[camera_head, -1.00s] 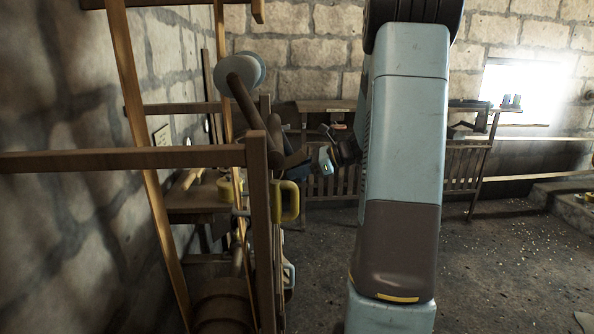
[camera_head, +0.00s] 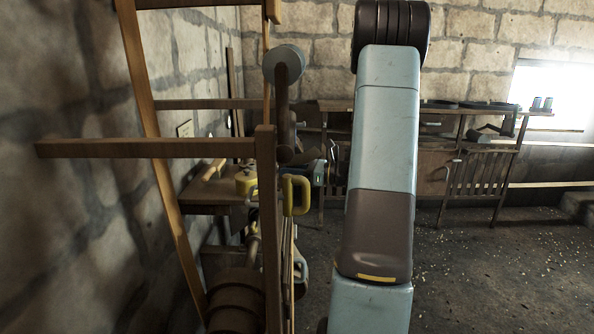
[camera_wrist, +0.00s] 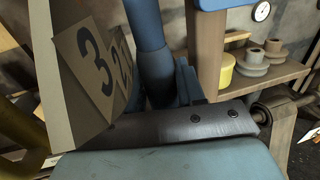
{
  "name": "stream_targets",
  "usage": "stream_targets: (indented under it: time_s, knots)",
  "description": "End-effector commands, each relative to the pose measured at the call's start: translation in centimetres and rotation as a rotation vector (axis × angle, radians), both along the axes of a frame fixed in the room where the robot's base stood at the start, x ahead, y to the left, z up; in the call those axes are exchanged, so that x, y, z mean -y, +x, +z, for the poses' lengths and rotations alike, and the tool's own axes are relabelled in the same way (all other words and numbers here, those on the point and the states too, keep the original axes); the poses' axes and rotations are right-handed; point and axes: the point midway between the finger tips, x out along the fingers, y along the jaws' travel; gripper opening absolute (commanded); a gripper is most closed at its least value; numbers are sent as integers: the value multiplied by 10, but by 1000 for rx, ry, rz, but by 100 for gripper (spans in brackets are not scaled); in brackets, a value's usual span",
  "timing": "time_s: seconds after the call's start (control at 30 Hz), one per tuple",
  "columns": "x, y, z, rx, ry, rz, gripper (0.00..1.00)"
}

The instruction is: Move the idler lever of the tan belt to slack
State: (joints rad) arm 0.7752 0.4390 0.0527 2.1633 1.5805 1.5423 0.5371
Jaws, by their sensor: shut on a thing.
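In the wrist view, a blue upright handle (camera_wrist: 147,42) stands against the dark bolted bar of my gripper (camera_wrist: 185,124). My gripper is shut on it, though the contact itself is partly hidden. In the head view my gripper is mostly hidden behind the wooden frame and my arm. A pale disc (camera_head: 283,60) on a brown shaft (camera_head: 282,104) stands near the frame; I cannot tell whether it belongs to an idler. A thin tan strip (camera_head: 287,258) runs down beside the post, perhaps the tan belt. A yellow handle (camera_head: 302,196) sits beside the post.
A number plate (camera_wrist: 88,58) is close at left in the wrist view. The wooden frame (camera_head: 150,148) and stone wall (camera_head: 70,230) close off the left. A wooden drum (camera_head: 235,303) lies low inside it. Open floor (camera_head: 470,275) is at right, before a back bench.

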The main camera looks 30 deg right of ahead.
Motion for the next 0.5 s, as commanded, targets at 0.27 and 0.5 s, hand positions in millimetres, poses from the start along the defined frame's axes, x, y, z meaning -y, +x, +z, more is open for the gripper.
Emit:
stream_targets:
  time_s: [0.27, 0.5]
  knots:
    - [-4, 3, 0, 20, 27, -2, 0]
    - [-3, 3, 0, 18, 27, -2, 49]
